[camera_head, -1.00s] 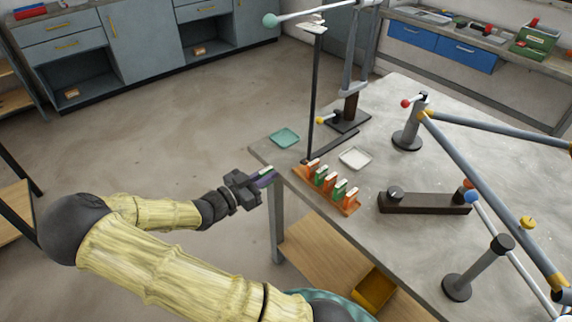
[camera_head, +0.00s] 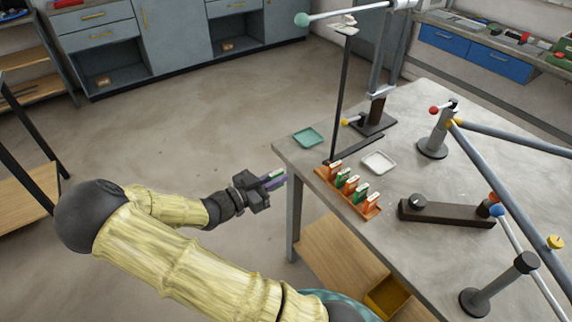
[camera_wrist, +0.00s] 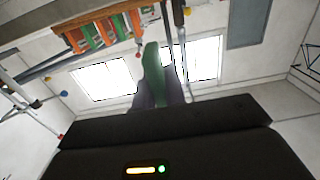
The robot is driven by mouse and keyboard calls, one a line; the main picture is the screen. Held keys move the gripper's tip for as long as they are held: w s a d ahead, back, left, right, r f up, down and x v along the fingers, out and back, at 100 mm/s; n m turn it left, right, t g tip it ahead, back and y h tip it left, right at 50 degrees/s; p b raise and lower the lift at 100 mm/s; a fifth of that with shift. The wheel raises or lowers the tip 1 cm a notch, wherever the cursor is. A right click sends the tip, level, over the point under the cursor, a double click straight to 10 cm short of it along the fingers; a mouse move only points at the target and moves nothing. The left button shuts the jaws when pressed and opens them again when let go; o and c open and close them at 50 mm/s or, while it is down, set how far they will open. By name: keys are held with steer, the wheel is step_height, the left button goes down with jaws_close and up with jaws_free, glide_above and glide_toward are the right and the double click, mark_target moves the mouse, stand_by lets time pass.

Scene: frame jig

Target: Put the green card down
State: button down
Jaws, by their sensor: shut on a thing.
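My gripper (camera_head: 277,181) is shut on the green card (camera_head: 271,176) and holds it in the air, just left of the table's near left edge. In the wrist view the green card (camera_wrist: 152,70) stands up between the dark fingers. An orange rack (camera_head: 348,192) with several orange and green cards stands on the table, to the right of my gripper. It also shows at the upper left of the wrist view (camera_wrist: 108,31). A teal tray (camera_head: 308,137) and a white tray (camera_head: 379,162) lie on the table beyond my gripper.
A thin dark post (camera_head: 341,95) stands between the two trays. A dark block with a knob (camera_head: 445,212) lies right of the rack. A jointed grey frame (camera_head: 505,195) spans the table's right side. A yellow bin (camera_head: 387,298) sits on the lower shelf.

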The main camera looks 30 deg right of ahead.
steer(key=w+a+r+n+t+y+p, duration=0.2)
steer(key=w+r+n+t+p, duration=0.1)
steer(key=r+n+t+p, duration=0.25)
steer(key=w+a+r+n+t+y+p, duration=0.1)
steer(key=w+r+n+t+y+p, duration=0.1)
steer(key=w+r+t+p, duration=0.4)
steer(key=s+a+f+n+t+y+p, duration=0.1)
steer(key=a+n+t+y+p, duration=0.4)
steer(key=a+n+y+p, duration=0.4)
steer(key=y+p, duration=0.5)
steer(key=p, duration=0.1)
steer(key=shift+s+f, duration=0.25)
steer(key=shift+s, duration=0.15)
steer(key=shift+n, duration=0.25)
